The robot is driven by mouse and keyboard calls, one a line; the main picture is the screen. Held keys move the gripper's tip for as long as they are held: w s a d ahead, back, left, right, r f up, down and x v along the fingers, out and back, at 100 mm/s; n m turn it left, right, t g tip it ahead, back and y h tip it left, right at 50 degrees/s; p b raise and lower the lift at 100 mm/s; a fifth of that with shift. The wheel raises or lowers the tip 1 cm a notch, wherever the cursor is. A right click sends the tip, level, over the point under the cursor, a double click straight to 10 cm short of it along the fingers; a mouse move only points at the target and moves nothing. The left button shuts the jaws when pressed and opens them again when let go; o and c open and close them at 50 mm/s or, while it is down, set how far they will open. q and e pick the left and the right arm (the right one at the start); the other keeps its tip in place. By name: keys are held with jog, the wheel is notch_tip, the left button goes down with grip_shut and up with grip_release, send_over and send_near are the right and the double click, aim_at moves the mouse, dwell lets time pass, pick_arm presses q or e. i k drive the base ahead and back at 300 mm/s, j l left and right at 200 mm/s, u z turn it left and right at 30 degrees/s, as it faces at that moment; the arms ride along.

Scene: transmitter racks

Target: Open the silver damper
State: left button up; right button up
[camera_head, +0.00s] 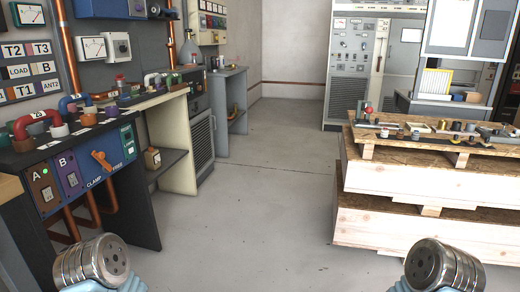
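I cannot make out a silver damper for certain in this view. The left workbench has a dark front panel (75,185) with sections marked A and B. An orange handle (101,160) sits on it above the words CLAMP and FREE, tilted. Red and blue curved pipes stand on the bench top. Round silver metal ends of my two arms show at the bottom left and bottom right. No gripper fingers show, so I cannot see whether either gripper is open or shut.
A wooden pallet stack (400,215) with several small parts on top stands at the right. A grey equipment cabinet (355,75) stands at the back. A second, lower bench (227,75) stands beyond the left one. The grey floor (250,200) between is clear.

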aim_at(192, 110)
jog(key=i, duration=2.8)
jog(key=l+z, duration=0.05)
jog(key=l, duration=0.05)
